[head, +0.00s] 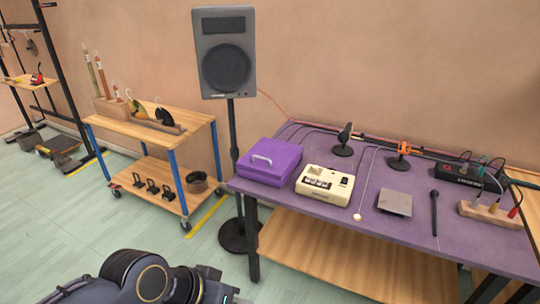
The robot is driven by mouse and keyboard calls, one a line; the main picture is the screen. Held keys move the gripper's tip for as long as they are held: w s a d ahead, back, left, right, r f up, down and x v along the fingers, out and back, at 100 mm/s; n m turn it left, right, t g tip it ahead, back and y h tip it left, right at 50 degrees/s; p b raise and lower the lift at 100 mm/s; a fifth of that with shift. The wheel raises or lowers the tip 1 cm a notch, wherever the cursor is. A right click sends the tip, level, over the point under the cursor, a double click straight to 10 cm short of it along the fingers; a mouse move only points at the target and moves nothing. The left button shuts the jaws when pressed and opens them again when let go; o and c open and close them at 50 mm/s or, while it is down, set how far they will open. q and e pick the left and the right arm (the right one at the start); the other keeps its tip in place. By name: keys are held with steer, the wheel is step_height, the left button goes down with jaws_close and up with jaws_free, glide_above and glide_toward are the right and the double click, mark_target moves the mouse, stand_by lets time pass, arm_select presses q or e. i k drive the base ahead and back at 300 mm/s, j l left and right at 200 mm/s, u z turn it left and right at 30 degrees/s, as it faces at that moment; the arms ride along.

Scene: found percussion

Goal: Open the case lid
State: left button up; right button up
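The case (272,162) is a purple box with a light grey handle on its top. It sits at the left end of the purple-topped table (385,226), and its lid is shut. My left arm comes in at the bottom of the head view, in front of and below the table. The end of my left gripper (222,288) shows at the bottom edge, well apart from the case. Its fingers are not clear enough to tell open from shut. My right gripper is not in view.
A cream device (325,185) stands close to the right of the case. Microphones, a grey plate (395,202) and cables lie further right. A speaker (225,52) on a stand rises left of the table, beside a wooden cart (153,128). Floor in front is clear.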

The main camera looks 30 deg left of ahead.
mark_target(271, 153)
steer(key=i+j+u, duration=0.35)
steer(key=i+j, duration=0.15)
steer(key=j, duration=0.15)
steer(key=i+j+u, duration=0.35)
steer(key=i+j, duration=0.15)
steer(key=i+j+u, duration=0.35)
steer(key=i, duration=0.35)
